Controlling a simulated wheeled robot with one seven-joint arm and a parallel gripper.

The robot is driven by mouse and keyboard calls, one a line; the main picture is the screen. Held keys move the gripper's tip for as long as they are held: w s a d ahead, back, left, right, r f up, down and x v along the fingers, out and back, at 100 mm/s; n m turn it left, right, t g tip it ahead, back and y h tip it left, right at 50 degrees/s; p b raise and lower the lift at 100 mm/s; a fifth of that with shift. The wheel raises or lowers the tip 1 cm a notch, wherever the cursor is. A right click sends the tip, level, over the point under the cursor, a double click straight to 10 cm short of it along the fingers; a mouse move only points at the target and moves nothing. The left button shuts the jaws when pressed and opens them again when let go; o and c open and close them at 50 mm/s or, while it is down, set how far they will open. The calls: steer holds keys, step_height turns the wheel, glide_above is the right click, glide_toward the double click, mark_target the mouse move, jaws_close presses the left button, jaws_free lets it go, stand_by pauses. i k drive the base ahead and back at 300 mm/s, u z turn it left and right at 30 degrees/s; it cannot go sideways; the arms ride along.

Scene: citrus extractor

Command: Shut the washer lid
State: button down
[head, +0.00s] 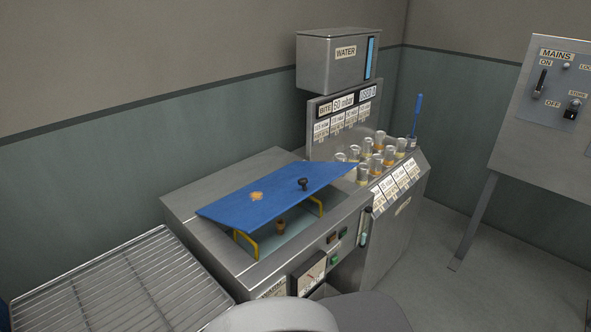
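The likely washer lid is a flat blue panel (275,193) with a black knob (303,184) and a small orange patch (256,197) on top. It sits slightly tilted above the top of a steel cabinet (190,205), with a gap under its front edge. Two yellow brackets (245,243) show beneath that edge, and a small brown piece (281,226) stands between them. What lies under the rest of the panel is hidden. My gripper is not in view; grey rounded parts at the bottom edge look like my arm.
A wire rack (120,290) lies at the lower left. Several capped jars (378,145) and a blue-handled tool (417,113) stand right of the panel. A water box (335,60) hangs above. A mains panel (550,95) stands at right, with clear floor (500,285) before it.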

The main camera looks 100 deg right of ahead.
mark_target(246, 209)
steer(key=u, duration=0.7)
steer(key=k, duration=2.3)
steer(key=z, duration=0.3)
